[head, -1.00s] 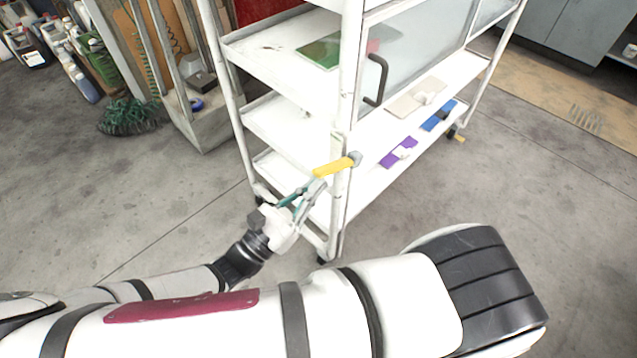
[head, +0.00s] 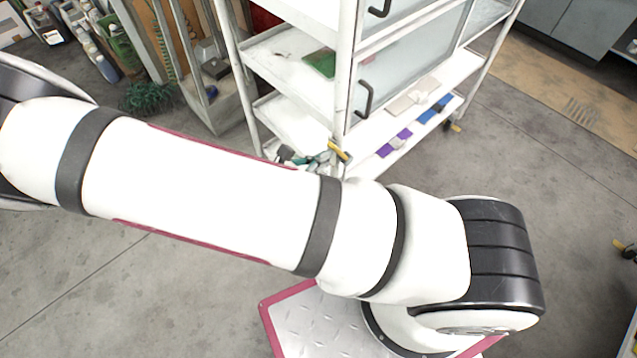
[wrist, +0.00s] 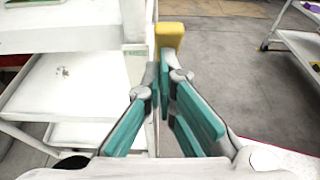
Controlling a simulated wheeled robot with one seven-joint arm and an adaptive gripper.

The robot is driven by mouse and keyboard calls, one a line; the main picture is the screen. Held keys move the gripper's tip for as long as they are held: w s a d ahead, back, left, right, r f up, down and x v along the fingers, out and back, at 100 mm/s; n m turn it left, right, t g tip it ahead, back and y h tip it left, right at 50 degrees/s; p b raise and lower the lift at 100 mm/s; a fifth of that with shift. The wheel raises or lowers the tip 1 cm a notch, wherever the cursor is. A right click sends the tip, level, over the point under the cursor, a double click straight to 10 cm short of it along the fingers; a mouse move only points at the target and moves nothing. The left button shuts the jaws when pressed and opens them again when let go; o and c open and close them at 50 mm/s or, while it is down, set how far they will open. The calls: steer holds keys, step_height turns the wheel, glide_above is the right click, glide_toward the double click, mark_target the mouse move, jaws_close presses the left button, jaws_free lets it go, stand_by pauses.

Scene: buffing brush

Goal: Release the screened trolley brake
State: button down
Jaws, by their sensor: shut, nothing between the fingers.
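The white trolley (head: 345,75) with clear screen panels (head: 410,62) stands beyond my arm. A yellow lever (head: 340,150) is at its near corner post, tilted down to the right in the head view. It also shows in the wrist view (wrist: 169,38), just beyond the fingertips. My gripper (head: 326,158), with teal finger pads, is at the lever, largely hidden behind my arm in the head view. In the wrist view my gripper (wrist: 160,75) is shut and empty, its tips close to the lever's lower end. I cannot tell whether they touch it.
The trolley shelf holds purple (head: 394,143) and blue (head: 434,108) flat pieces. A small yellow tab (head: 455,127) sits by its far caster. Bottles and a green bushy thing (head: 147,97) stand at left. Another trolley (wrist: 300,45) is at right. Floor between is open.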

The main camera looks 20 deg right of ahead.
mark_target(330, 146)
steer(key=shift+w+d+r+g+y+p, duration=0.15)
steer(key=shift+w+d+r+y+p, duration=0.1)
steer(key=shift+d+r+y+p, duration=0.6)
steer(key=shift+w+d+r+g+y+p, duration=0.2)
steer(key=shift+d+r+p, duration=0.25)
steer(key=shift+p, duration=0.7)
steer(key=shift+d, duration=0.1)
